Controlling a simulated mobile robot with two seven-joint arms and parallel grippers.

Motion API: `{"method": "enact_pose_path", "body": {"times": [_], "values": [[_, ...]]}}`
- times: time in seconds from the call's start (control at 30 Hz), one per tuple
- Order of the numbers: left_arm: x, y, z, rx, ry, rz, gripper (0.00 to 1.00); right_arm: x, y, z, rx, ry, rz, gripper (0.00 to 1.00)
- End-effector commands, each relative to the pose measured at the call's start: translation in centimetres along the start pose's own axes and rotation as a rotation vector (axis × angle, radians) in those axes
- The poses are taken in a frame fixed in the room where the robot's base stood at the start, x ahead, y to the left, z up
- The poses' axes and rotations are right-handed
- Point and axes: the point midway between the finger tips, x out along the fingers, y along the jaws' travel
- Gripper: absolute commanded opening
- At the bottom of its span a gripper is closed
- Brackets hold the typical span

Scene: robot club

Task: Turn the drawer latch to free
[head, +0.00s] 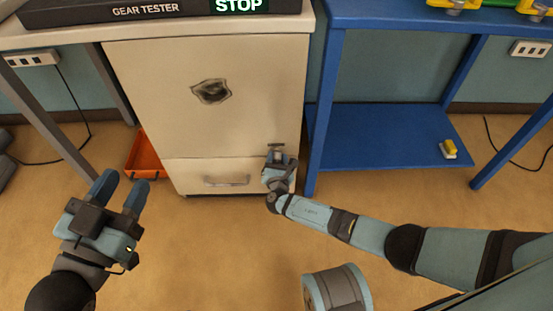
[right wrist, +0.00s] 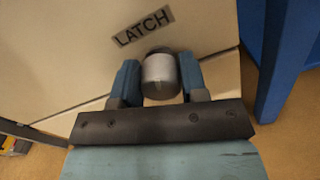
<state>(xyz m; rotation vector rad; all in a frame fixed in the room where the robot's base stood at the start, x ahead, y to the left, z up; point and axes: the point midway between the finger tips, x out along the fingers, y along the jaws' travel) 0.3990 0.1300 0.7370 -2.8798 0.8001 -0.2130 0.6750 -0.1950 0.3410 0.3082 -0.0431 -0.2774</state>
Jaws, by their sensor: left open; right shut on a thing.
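The drawer latch (right wrist: 161,75) is a grey round knob under a label reading LATCH (right wrist: 143,26) in the right wrist view. My right gripper (right wrist: 160,84) is shut on it, with one blue finger on each side. In the head view my right gripper (head: 278,160) covers the latch at the cabinet's lower right. The drawer (head: 205,178) is the low cream front with a grey bar handle (head: 227,181), and looks closed. My left gripper (head: 121,190) is open and empty, in front of the cabinet at the left.
The cream cabinet (head: 150,75) stands under a bench top with a GEAR TESTER unit (head: 150,12) showing STOP. A blue table (head: 380,125) with a low shelf stands close on the right. An orange bin (head: 146,155) is on the floor at left. The floor in front is clear.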

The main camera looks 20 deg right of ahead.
Motion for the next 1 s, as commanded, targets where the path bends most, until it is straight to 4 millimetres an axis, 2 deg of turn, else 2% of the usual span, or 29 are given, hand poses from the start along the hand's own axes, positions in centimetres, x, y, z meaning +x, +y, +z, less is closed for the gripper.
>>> {"method": "enact_pose_path", "body": {"times": [1.0], "values": [[0.01, 0.01, 0.02, 0.000, 0.000, 0.000, 0.43, 0.13, -0.36, -0.06, 0.956, -0.002, -0.001, 0.16]]}}
